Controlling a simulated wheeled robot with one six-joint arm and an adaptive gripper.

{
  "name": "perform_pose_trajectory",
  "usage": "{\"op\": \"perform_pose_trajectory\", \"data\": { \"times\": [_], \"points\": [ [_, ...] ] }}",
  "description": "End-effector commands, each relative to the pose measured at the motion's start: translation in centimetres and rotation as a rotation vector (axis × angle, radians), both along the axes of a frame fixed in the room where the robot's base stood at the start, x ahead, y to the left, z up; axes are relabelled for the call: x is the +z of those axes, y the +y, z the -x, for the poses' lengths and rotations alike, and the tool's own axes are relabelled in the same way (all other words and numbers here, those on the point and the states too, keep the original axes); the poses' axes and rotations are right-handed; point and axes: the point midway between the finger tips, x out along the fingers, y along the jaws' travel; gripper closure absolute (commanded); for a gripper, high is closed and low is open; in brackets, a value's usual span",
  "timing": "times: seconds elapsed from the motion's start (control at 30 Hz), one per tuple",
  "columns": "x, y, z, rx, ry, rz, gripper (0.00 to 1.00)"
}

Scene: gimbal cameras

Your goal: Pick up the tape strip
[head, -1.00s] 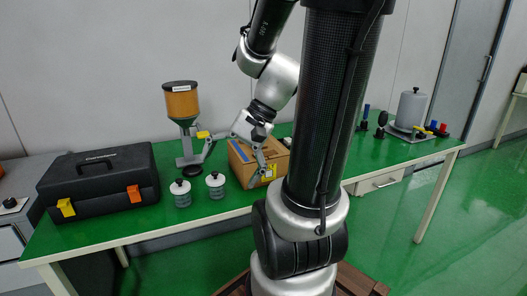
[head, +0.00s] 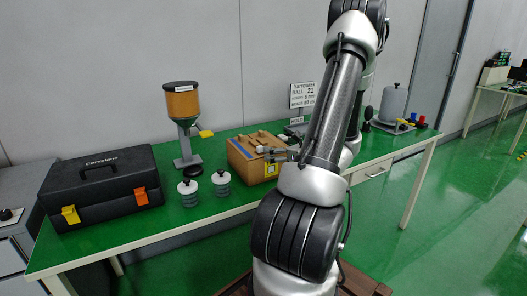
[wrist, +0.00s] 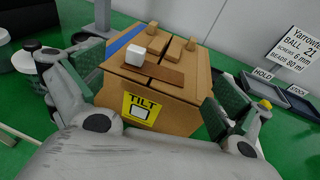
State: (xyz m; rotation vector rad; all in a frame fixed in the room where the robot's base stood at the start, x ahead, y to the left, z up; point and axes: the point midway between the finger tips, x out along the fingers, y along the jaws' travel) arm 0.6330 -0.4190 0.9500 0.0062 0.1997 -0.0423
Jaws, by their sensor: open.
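A cardboard box (head: 253,164) stands on the green table, with a yellow TILT label (wrist: 141,108) on its near side. A flat brown strip (wrist: 168,75), which looks like the tape strip, lies across its top with a white cube (wrist: 135,54) at its left end. A blue band (wrist: 124,41) runs along the top's left part. My gripper (wrist: 156,78) is open, its fingers apart to the left and right of the box in the wrist view. In the head view my gripper (head: 279,154) is by the box's right side, partly hidden by my arm. Contact cannot be told.
Left of the box are two lidded jars (head: 188,193), a hopper on a stand (head: 183,105) and a black toolbox (head: 100,185). Tan blocks (wrist: 173,45) sit on the box top. A sign (wrist: 295,57) and dark trays (wrist: 257,88) are at the right.

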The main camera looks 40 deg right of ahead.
Motion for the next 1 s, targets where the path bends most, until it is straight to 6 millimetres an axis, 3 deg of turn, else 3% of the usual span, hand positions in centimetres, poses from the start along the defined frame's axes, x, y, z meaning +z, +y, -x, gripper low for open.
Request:
{"op": "perform_pose_trajectory", "data": {
  "times": [0.13, 0.3, 0.53, 0.73, 1.0],
  "points": [
    [-0.2, 0.2, -2.6, 0.005, -0.001, 0.001, 0.0],
    [-0.6, 0.0, -4.2, 0.003, 0.001, 0.001, 0.0],
    [-0.6, 0.0, -4.4, 0.002, 0.0, 0.002, 0.0],
    [-0.6, 0.0, -4.4, 0.003, 0.0, 0.001, 0.26],
    [-0.6, 0.0, -4.4, 0.003, 0.0, 0.001, 0.26]
  ]
}}
